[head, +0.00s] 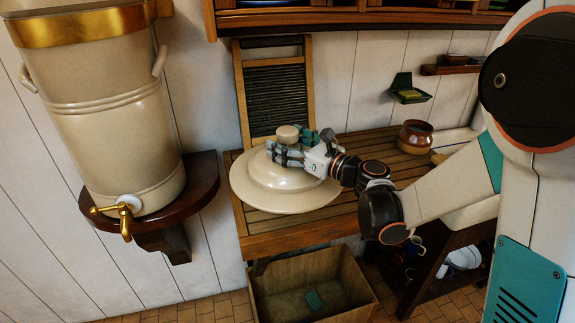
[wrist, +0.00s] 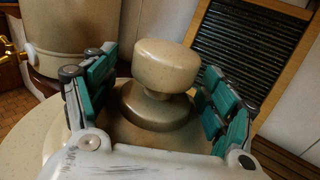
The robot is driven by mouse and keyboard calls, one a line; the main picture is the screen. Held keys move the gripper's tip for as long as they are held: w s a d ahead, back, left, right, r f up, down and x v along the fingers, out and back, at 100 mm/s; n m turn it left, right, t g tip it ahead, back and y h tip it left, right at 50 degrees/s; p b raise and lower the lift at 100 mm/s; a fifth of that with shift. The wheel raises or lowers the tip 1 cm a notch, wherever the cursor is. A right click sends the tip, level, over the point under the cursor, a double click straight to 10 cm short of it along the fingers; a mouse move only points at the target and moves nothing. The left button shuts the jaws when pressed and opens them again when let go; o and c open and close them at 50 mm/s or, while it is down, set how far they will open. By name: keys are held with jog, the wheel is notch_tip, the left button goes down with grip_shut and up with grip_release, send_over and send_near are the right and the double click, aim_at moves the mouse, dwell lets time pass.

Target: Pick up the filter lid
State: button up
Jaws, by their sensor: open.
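The filter lid (head: 245,185) is a large cream stoneware disc with a raised dome and a round knob (head: 288,133) on top. It lies flat on the slatted wooden counter. My gripper (head: 290,148) is over the lid's dome, at the knob. In the wrist view the knob (wrist: 167,67) stands between the two teal-padded fingers of my open gripper (wrist: 155,85), with a visible gap on each side. Part of the lid's right side is hidden by my gripper in the head view.
A tall cream water filter (head: 110,120) with a brass tap (head: 122,215) stands on a wooden wall shelf (head: 205,185) at left. A washboard (head: 275,95) leans behind the lid. A brown pot (head: 416,136) is at the counter's right. An open wooden crate (head: 262,300) is below.

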jog(key=shift+s+d, duration=0.1)
jog(key=shift+s, duration=0.05)
grip_shut()
jog(key=shift+r, duration=0.1)
